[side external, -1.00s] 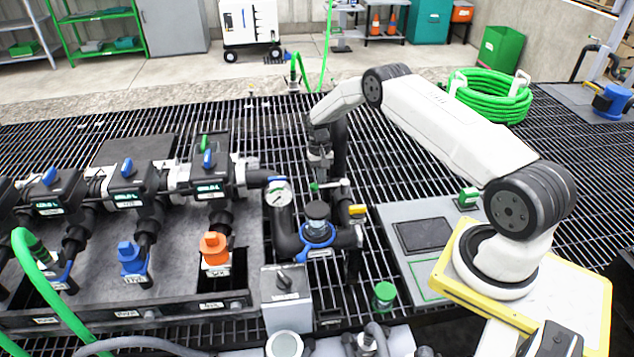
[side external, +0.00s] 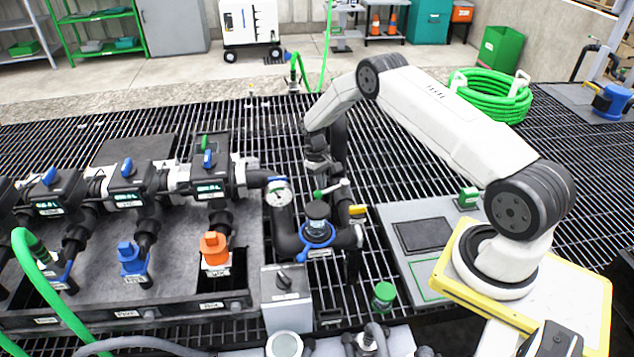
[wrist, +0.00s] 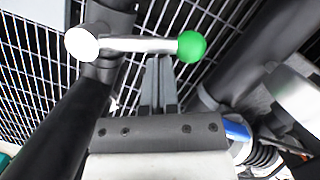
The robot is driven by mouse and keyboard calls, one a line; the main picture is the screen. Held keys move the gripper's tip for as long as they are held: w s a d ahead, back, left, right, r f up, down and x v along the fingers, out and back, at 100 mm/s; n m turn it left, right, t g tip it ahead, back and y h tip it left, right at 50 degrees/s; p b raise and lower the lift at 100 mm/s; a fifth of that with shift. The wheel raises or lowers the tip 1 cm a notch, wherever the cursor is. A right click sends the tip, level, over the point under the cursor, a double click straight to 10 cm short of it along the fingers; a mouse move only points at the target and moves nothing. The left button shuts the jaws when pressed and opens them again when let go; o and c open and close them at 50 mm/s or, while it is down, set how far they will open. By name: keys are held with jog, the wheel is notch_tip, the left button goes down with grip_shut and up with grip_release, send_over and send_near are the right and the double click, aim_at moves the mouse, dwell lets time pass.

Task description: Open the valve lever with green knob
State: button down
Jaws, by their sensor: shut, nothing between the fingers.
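The valve lever is a short silver bar (wrist: 137,44) with a green knob (wrist: 192,47) at one end and a white round end (wrist: 82,42) at the other. My gripper (wrist: 159,62) is shut and empty. In the wrist view its fingertips reach the bar's edge just left of the knob. In the side view my gripper (side external: 321,172) is just above the lever. I cannot tell whether the fingers touch it.
A pressure gauge (side external: 279,193) and a blue-ringed valve (side external: 317,234) stand close by on the pipes. Dark pipes flank my gripper in the wrist view. Open grating (side external: 420,150) lies to the right.

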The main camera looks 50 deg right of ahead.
jog(key=shift+s+a+n+t+h, duration=0.15)
jog(key=shift+s+n+h, duration=0.25)
jog(key=shift+s+n, duration=1.25)
jog(key=shift+s+a+n+t+h, duration=0.15)
jog(key=shift+s+n+h, duration=0.55)
jog(key=shift+n, duration=1.65)
jog(key=shift+s+a+n+t+h, duration=0.1)
jog(key=shift+s+a+n, duration=0.1)
jog(key=shift+s+n, duration=1.6)
jog(key=shift+w+n, duration=0.2)
jog(key=shift+n, duration=0.1)
jog(key=shift+w+a, duration=0.1)
jog(key=w+a+r, duration=0.4)
jog(key=r, duration=0.6)
jog(key=shift+r, duration=0.25)
